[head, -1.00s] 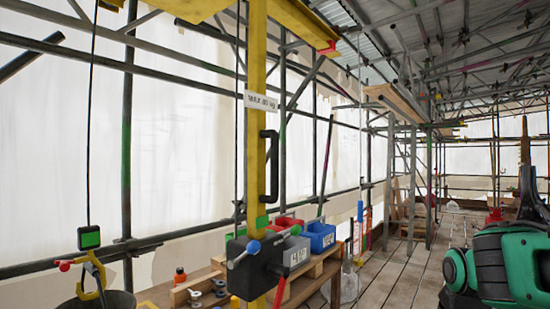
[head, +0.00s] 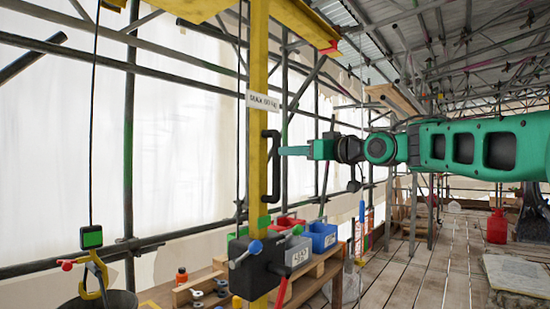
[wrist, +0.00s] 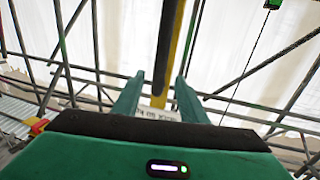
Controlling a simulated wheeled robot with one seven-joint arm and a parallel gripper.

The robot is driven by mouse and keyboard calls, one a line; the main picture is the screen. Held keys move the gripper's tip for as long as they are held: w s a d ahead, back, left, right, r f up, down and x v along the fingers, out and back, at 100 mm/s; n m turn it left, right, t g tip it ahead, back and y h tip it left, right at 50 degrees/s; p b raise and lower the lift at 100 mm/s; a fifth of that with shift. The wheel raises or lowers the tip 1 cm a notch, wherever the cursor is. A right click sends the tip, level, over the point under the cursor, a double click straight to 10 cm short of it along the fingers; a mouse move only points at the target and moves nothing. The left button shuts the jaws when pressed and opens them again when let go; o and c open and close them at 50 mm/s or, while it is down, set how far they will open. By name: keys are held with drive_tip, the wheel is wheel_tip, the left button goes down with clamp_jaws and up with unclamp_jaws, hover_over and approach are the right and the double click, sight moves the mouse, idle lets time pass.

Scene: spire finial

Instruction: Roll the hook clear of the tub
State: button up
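The yellow hook (head: 95,276) hangs on a thin cable below a black block with a green screen (head: 91,237). It is at the lower left of the head view, over the dark tub (head: 122,299), its lower end at rim level. Only the tub's top shows. A yellow post (head: 259,120) carries a black D-shaped handle (head: 275,168). My gripper (head: 281,151) reaches in from the right, its tips at the handle. In the wrist view its fingers (wrist: 160,80) are apart, with the handle (wrist: 165,45) between or just beyond them. I cannot tell whether they touch it.
A black box with a blue-knobbed lever (head: 255,262) is fixed low on the post. Behind it, a wooden bench holds a blue bin (head: 321,236), red bin and grey bin. A red canister (head: 497,226) stands at the right. The plank floor (head: 425,270) is mostly clear.

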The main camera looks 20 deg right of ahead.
sight(276, 152)
drive_tip(key=x, duration=0.8)
drive_tip(key=shift+w+f, duration=0.1)
drive_tip(key=shift+w, duration=0.1)
clamp_jaws()
